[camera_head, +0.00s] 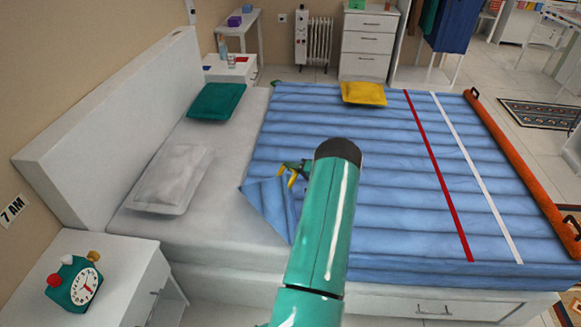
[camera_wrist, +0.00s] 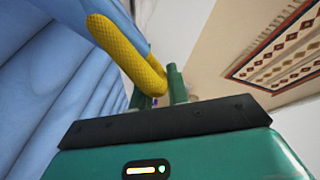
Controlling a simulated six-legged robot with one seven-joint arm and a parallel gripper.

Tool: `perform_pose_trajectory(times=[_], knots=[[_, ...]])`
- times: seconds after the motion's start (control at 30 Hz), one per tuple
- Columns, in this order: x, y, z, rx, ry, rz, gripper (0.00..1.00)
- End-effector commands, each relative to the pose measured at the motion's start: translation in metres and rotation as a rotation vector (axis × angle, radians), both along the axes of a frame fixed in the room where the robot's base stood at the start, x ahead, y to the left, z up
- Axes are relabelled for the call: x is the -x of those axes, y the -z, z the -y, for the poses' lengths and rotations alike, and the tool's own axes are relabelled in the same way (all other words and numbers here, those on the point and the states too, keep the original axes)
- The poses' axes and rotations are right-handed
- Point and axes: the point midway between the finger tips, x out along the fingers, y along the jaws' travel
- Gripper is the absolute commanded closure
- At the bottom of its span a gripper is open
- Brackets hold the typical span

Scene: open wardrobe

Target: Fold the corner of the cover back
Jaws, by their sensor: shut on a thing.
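The blue quilted cover (camera_head: 370,190) lies over the right part of the bed, with a red stripe and a white stripe across it. Its near-left corner (camera_head: 266,203) is raised and turned in a small flap, baring white sheet beside it.
A grey pillow (camera_head: 173,178), a green pillow (camera_head: 216,101) and a yellow cushion (camera_head: 363,94) lie on the bed. An orange roll (camera_head: 520,155) lies along the right edge. A nightstand (camera_head: 125,275) with a green clock (camera_head: 78,285) stands front left.

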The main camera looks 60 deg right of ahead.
Motion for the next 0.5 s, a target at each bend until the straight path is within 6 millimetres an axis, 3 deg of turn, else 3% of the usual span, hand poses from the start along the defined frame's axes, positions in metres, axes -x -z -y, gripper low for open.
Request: perform_pose_trajectory(times=[0.5], knots=[[0.0001,0.0052,0.0033,0.001,-0.002,-0.002,1.00]])
